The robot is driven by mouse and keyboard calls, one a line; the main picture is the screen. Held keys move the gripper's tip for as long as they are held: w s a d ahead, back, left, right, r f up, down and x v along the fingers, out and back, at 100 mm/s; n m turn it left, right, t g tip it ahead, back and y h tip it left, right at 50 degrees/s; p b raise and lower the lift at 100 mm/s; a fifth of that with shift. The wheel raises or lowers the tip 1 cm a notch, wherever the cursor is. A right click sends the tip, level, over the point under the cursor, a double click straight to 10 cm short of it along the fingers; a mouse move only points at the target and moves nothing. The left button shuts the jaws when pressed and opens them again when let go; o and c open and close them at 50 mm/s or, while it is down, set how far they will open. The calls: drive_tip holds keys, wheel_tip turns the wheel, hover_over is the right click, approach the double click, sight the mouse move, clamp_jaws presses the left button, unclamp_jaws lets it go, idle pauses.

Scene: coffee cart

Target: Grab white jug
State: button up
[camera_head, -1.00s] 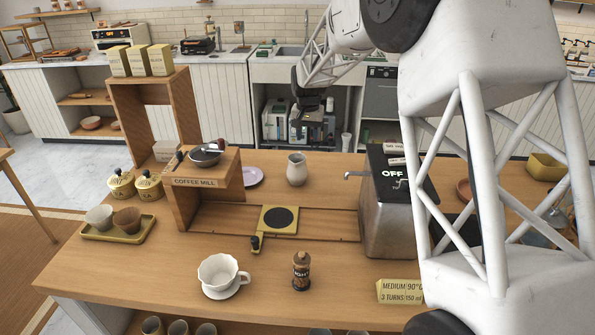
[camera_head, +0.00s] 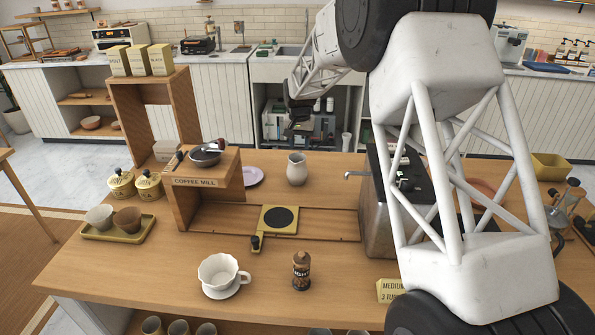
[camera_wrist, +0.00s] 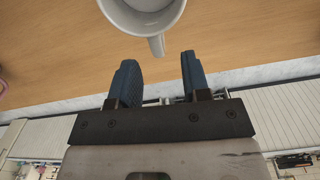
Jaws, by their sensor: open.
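The white jug (camera_head: 297,170) stands upright on the wooden counter, right of the lilac plate and behind the yellow scale. In the wrist view the white jug (camera_wrist: 145,14) is cut off by the top edge, with its rim, part of its inside and its handle visible. The handle points toward my gripper (camera_wrist: 157,62), whose two blue fingers are apart with nothing between them. The handle lies just beyond the fingertips, with a gap. In the head view my gripper (camera_head: 300,128) is a small dark shape beyond the jug, its fingers hard to make out.
The coffee mill stand (camera_head: 205,185) and lilac plate (camera_head: 253,176) are left of the jug. The metal machine (camera_head: 378,215) is to its right, partly behind my arm. A white dripper cup (camera_head: 218,270) and dark bottle (camera_head: 301,272) stand in front. Counter around the jug is clear.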

sight(300, 156)
drive_tip(key=shift+f, duration=0.4)
drive_tip(key=shift+f, duration=0.1)
drive_tip(key=shift+d+f, duration=0.1)
drive_tip(key=shift+f, duration=2.4)
drive_tip(key=shift+c, duration=0.2)
clamp_jaws()
